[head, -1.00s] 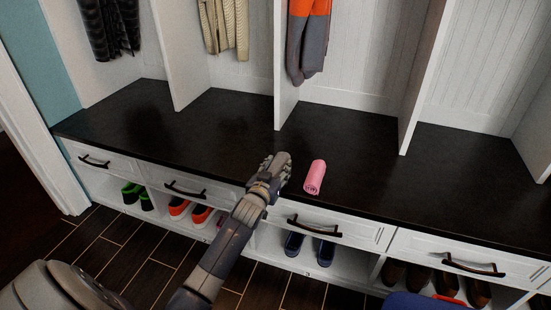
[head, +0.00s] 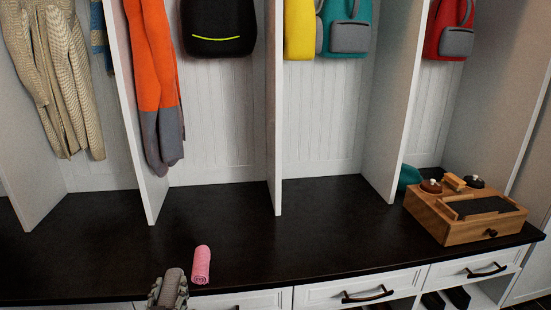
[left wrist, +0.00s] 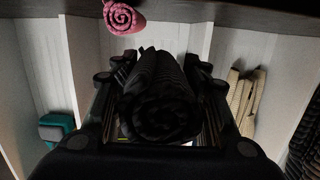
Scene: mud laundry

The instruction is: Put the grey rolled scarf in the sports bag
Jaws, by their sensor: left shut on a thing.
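My left gripper (head: 168,291) is at the bottom of the head view, shut on the grey rolled scarf (head: 172,284). In the left wrist view the rolled scarf (left wrist: 160,108) looks dark, with its spiral end facing the camera between the two fingers (left wrist: 160,95). The gripper is at the front edge of the dark bench, left of a pink roll. I cannot make out a sports bag for certain; a black bag (head: 218,28) with a yellow-green stripe hangs in a cubby. My right gripper is not in view.
The pink roll (head: 201,265) lies on the dark bench top (head: 330,225). A wooden box (head: 465,215) stands at the right end. White dividers (head: 274,120) split the cubbies. Yellow, teal and red bags hang at the top. The bench middle is clear.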

